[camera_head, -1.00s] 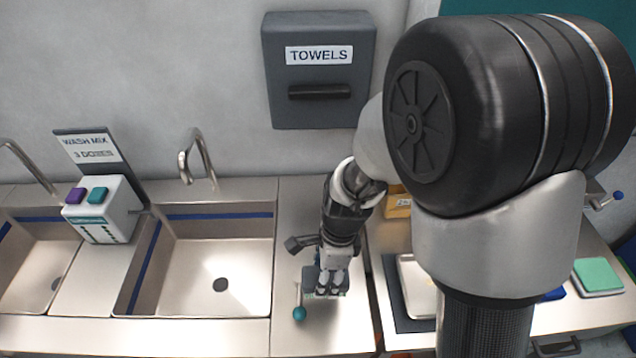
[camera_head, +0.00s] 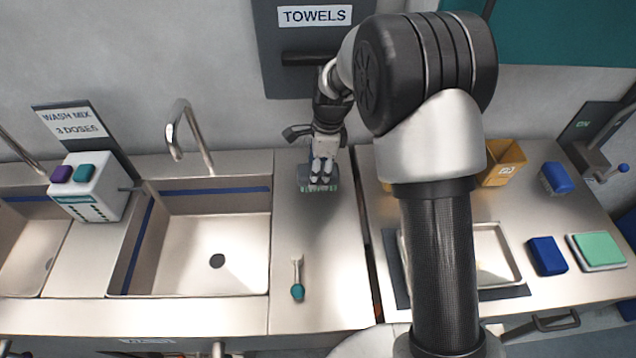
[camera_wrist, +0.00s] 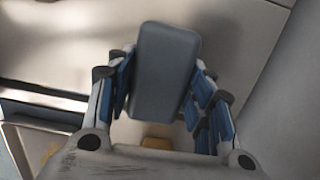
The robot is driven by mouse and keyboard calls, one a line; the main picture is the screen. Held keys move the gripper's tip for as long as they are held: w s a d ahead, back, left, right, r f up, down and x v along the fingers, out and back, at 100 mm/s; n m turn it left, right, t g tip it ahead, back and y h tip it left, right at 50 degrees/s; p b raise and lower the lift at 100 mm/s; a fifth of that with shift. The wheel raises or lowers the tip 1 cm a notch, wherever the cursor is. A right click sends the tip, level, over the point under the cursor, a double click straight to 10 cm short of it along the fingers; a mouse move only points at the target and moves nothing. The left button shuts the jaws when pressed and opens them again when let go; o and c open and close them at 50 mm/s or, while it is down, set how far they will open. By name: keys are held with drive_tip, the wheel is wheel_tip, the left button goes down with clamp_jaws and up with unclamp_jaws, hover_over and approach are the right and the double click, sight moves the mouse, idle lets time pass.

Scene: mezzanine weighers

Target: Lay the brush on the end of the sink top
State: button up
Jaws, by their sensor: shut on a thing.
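The brush (camera_head: 318,186) is a grey-blue block with pale bristles on its underside. My gripper (camera_head: 322,172) is shut on it and points down over the back part of the sink top's end (camera_head: 330,250), right of the basin. I cannot tell whether the bristles touch the steel. In the wrist view the brush (camera_wrist: 165,70) shows as a smooth grey block between the blue-padded fingers (camera_wrist: 160,95); its bristles are hidden there.
A teal-ended scoop (camera_head: 297,285) lies on the sink top in front of the brush. The basin (camera_head: 200,240) is left, with a tap (camera_head: 185,135) behind. A second counter with a tray (camera_head: 505,255) and yellow bin (camera_head: 503,165) stands right.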

drive_tip(key=shift+w+f+b, duration=0.3)
drive_tip(key=shift+w+f, duration=0.3)
drive_tip(key=shift+f, duration=0.25)
wheel_tip(320, 180, down, 6)
drive_tip(key=shift+w+r+b, duration=0.15)
drive_tip(key=shift+r+b, duration=0.1)
drive_tip(key=shift+b, duration=0.8)
drive_tip(key=shift+c, duration=0.4)
drive_tip(key=o, duration=1)
drive_tip(key=shift+r, duration=0.1)
drive_tip(key=shift+r, duration=0.1)
drive_tip(key=r+p, duration=0.1)
drive_tip(key=r, duration=0.3)
drive_tip(key=d+r+p, duration=0.1)
drive_tip(key=r, duration=0.3)
drive_tip(key=r+p, duration=0.1)
drive_tip(key=r, duration=0.3)
drive_tip(key=shift+d, duration=0.2)
